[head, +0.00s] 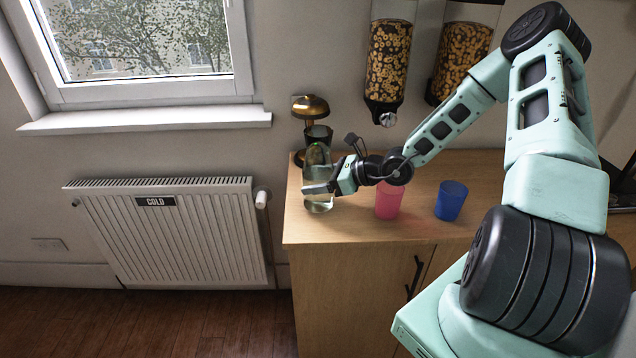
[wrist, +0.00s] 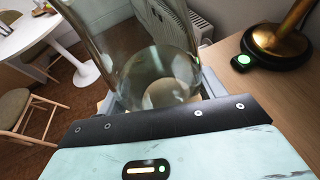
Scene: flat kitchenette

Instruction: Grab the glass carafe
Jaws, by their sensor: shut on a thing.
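The glass carafe (head: 319,203) is clear and stands upright near the left end of the wooden counter in the head view. Its glass wall and round base fill the middle of the wrist view (wrist: 160,65). My gripper (head: 320,187) reaches it from the right and is shut on its body, with a finger across the front. The wrist view shows the gripper's fingers (wrist: 160,100) on both sides of the glass. I cannot tell whether the base touches the counter.
A pink cup (head: 388,203) stands below my wrist, and a blue cup (head: 451,201) is farther right on the counter (head: 425,221). A brass-topped lamp (head: 310,108) stands behind the carafe. Cereal dispensers (head: 389,60) hang on the wall. A radiator (head: 170,235) is left of the counter.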

